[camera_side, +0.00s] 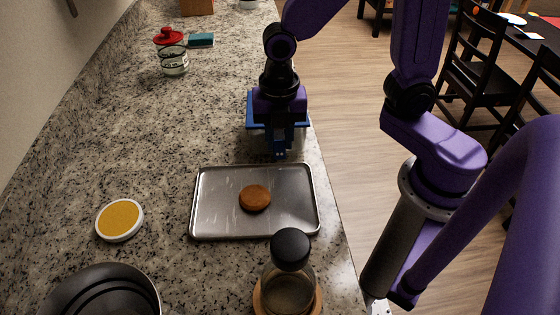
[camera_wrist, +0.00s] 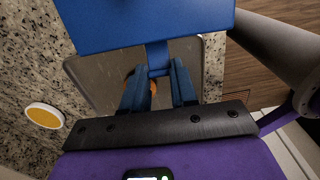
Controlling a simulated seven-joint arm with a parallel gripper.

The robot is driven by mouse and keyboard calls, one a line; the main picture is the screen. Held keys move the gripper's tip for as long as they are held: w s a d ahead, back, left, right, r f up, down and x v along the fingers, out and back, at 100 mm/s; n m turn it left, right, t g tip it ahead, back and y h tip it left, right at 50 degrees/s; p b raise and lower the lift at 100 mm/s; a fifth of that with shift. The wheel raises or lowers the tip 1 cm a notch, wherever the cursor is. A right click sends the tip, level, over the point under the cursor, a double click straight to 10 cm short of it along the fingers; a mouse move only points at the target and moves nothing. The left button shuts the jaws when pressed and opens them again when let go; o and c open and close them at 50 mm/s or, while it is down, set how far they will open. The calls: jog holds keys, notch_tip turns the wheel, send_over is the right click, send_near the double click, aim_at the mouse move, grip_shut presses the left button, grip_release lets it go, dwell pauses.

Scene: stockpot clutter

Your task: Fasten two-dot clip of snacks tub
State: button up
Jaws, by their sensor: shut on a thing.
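My gripper (camera_side: 280,154) points down above the back edge of a metal tray, near the counter's right edge. In the wrist view its two dark blue fingers (camera_wrist: 159,88) are shut on a blue piece (camera_wrist: 158,58), with a narrow stem between the fingertips and a wide flat panel beyond. The blue panel also shows beside my gripper in the side view (camera_side: 251,110).
The metal tray (camera_side: 215,228) holds a round brown disc (camera_side: 255,198). A white-rimmed yellow disc (camera_side: 120,219) lies left. A black-topped glass bottle (camera_side: 291,250) and a dark pan (camera_side: 100,290) stand in front. A teal block (camera_side: 201,40) lies behind. The counter's middle left is clear.

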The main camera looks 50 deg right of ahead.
jog(key=o, duration=0.7)
jog(key=shift+s+a+r, duration=0.35)
jog(key=shift+s+a, duration=0.25)
jog(key=shift+a, duration=0.1)
jog(key=shift+s+a+r, duration=0.3)
jog(key=shift+s+a, duration=0.3)
jog(key=shift+a, duration=0.1)
jog(key=shift+s+a+r, duration=0.35)
jog(key=shift+s+a, duration=0.25)
jog(key=shift+a, duration=0.1)
grip_shut()
jog(key=shift+w+d+f, duration=0.2)
jog(key=shift+d+f, duration=0.05)
jog(key=shift+f, duration=0.5)
jog(key=shift+w+d+f, duration=0.2)
jog(key=shift+f, duration=0.55)
